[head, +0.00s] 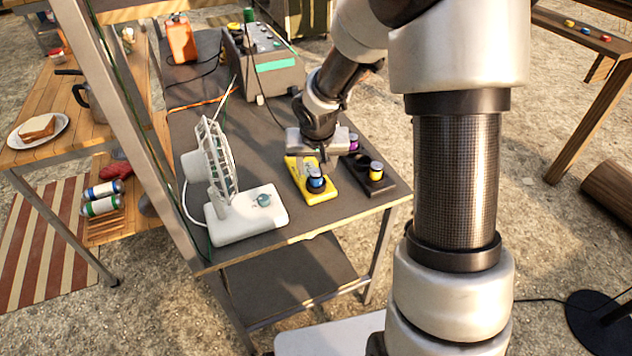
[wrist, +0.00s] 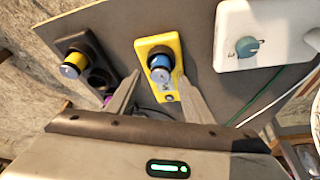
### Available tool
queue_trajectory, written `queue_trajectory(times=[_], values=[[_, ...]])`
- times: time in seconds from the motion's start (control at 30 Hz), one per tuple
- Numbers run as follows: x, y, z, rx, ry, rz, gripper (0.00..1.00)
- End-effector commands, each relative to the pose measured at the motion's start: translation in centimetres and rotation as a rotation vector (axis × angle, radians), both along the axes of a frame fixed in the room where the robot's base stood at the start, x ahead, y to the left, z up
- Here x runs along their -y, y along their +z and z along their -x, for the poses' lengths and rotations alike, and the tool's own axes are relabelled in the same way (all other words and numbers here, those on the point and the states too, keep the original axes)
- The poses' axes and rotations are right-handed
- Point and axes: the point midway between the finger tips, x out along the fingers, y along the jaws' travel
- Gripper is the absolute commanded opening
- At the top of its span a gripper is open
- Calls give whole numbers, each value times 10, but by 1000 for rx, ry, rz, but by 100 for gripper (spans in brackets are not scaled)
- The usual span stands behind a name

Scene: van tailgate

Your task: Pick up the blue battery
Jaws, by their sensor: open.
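The blue battery (head: 316,180) stands upright in a yellow holder (head: 322,195) near the front edge of the grey table. In the wrist view the blue battery (wrist: 160,72) shows its round top, with the yellow holder (wrist: 148,45) around it. My gripper (wrist: 159,78) is open and empty. Its two fingers point toward the yellow holder, with the blue battery between the lines of their tips. In the head view my gripper (head: 322,160) is just behind the battery, partly hidden by its own body. I cannot tell the exact height gap.
A black holder (head: 382,186) with a yellow battery (head: 376,172) stands close right of the yellow one; a purple piece (head: 353,142) is behind. A white fan (head: 245,215) stands left. A control box (head: 265,70) and orange canister (head: 181,40) are at the back.

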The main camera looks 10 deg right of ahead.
Motion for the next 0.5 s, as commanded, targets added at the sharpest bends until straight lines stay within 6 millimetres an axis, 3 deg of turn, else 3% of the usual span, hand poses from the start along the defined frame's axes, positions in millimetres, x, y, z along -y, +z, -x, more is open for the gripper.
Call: queue_trajectory(times=[0.03,0.17,0.43,0.5], values=[[0,-12,-1,-3,1,0,47],[1,-24,-7,-1,1,-1,47],[2,-25,-9,0,1,0,47],[2,-25,-9,0,1,0,39]])
